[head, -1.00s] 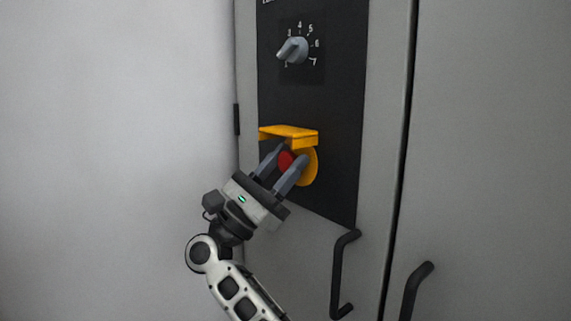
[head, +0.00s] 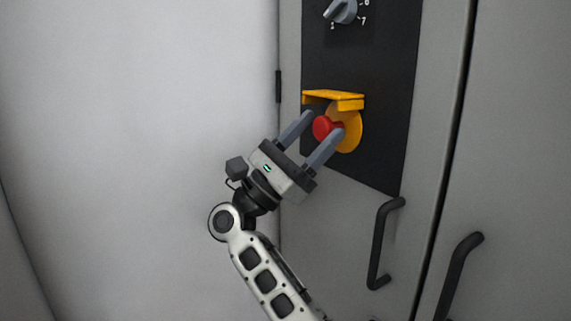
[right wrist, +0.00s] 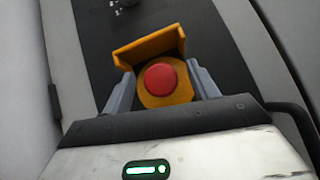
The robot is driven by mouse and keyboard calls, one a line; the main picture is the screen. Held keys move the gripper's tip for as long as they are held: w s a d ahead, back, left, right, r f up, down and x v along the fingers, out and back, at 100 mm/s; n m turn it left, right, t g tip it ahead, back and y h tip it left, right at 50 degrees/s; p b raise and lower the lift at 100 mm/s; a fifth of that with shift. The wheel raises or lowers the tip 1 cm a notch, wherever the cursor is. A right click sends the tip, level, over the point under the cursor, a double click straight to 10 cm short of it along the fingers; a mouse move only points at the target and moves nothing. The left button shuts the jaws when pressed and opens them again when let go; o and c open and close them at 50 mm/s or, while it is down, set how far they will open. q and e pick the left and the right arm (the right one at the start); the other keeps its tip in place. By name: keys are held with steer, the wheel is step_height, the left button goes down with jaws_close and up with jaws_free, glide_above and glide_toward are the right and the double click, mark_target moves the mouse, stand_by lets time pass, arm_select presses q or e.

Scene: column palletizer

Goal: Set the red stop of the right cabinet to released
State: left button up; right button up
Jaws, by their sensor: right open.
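The red stop (head: 322,127) is a round mushroom button on a yellow disc (head: 350,130), under a yellow hood (head: 334,99) on the cabinet's black panel. My right gripper (head: 318,132) is open, its two fingers on either side of the button. In the right wrist view the red stop (right wrist: 160,79) sits between the spread fingers, with a visible gap on each side. Whether the button is pressed in or out is hard to tell. My left gripper is not in view.
A grey rotary knob (head: 341,11) with numbers is above the hood. A black door handle (head: 381,243) is below right on the cabinet (head: 330,215), and another handle (head: 459,272) is on the neighbouring door. A plain pale wall (head: 140,120) fills the left.

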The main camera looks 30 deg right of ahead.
arm_select(q)
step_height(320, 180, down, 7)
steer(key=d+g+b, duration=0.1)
steer(key=b, duration=0.2)
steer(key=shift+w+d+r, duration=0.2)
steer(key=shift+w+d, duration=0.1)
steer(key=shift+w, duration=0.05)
arm_select(e)
steer(key=v, duration=1.5)
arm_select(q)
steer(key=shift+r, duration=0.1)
arm_select(e)
steer(key=shift+a, duration=0.1)
